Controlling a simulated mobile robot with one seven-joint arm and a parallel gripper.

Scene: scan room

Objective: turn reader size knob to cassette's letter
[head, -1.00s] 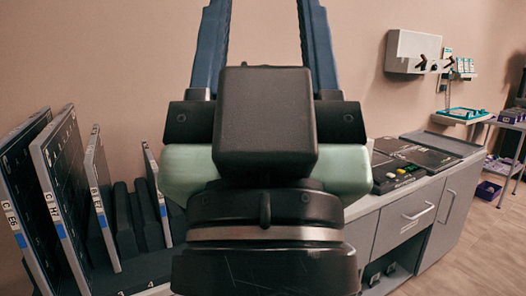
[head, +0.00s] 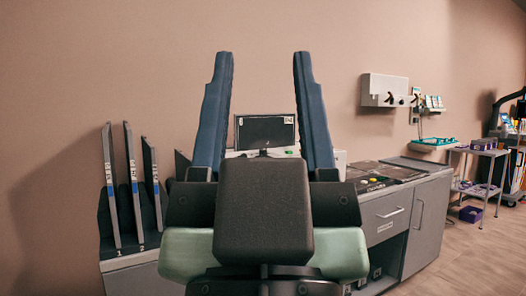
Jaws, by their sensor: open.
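My gripper (head: 264,70) is in the middle of the head view, close to the camera. Its two blue fingers point up and stand wide apart, with nothing between them but the view of a monitor behind. Several grey cassettes (head: 134,185) with blue label bands stand upright in a dark rack (head: 108,228) at the left, seen nearly edge-on; their letters cannot be read from here. A black panel device (head: 385,172) with small coloured buttons lies on the counter at the right. I cannot make out a size knob on it, and my gripper is well apart from it.
A monitor (head: 264,130) stands behind my gripper. The grey counter (head: 415,164) with a drawer runs along the wall. A white wall unit (head: 385,90), a teal tray (head: 433,143) and a trolley (head: 483,170) are at the right.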

